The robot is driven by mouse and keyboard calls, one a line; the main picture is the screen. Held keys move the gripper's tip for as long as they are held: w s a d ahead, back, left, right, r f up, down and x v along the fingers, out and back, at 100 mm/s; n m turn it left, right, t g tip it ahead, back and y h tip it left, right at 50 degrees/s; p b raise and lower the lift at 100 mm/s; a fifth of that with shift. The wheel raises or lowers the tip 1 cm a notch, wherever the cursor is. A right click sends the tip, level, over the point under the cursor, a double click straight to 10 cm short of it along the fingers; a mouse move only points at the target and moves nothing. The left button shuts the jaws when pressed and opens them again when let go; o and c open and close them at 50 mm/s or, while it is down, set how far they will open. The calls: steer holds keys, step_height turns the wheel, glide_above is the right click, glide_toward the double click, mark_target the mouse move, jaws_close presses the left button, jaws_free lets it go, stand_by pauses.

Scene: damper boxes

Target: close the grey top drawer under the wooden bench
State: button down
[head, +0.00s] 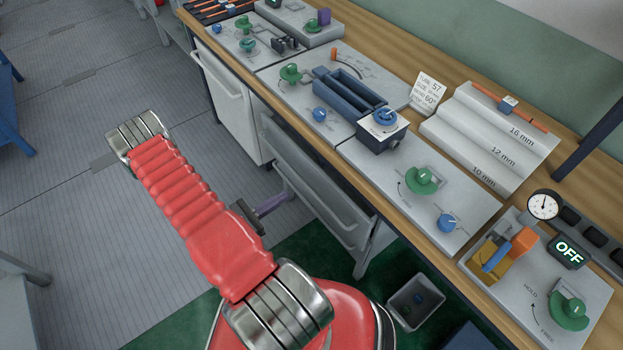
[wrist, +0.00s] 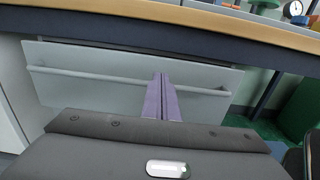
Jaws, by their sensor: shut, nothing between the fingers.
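The grey top drawer (head: 322,192) is under the wooden bench (head: 405,205), with a long bar handle across its front. In the wrist view, the drawer front (wrist: 95,62) fills the middle, and a dark gap shows between its top edge and the bench. The drawer appears slightly out. My gripper (head: 284,196) has purple fingers pressed together with nothing between them. The fingers (wrist: 162,78) point at the drawer front and overlap the handle bar (wrist: 75,75) in the wrist view. I cannot tell whether the tips touch it.
A white cabinet (head: 228,110) with its own handle stands left of the drawer. A grey bin (head: 416,300) sits on the green floor to the right. Panels with green and blue knobs cover the benchtop. The grey floor at left is mostly clear.

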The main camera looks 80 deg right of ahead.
mark_target(319, 174)
steer(key=shift+x, duration=6.25)
steer(key=shift+d, duration=0.15)
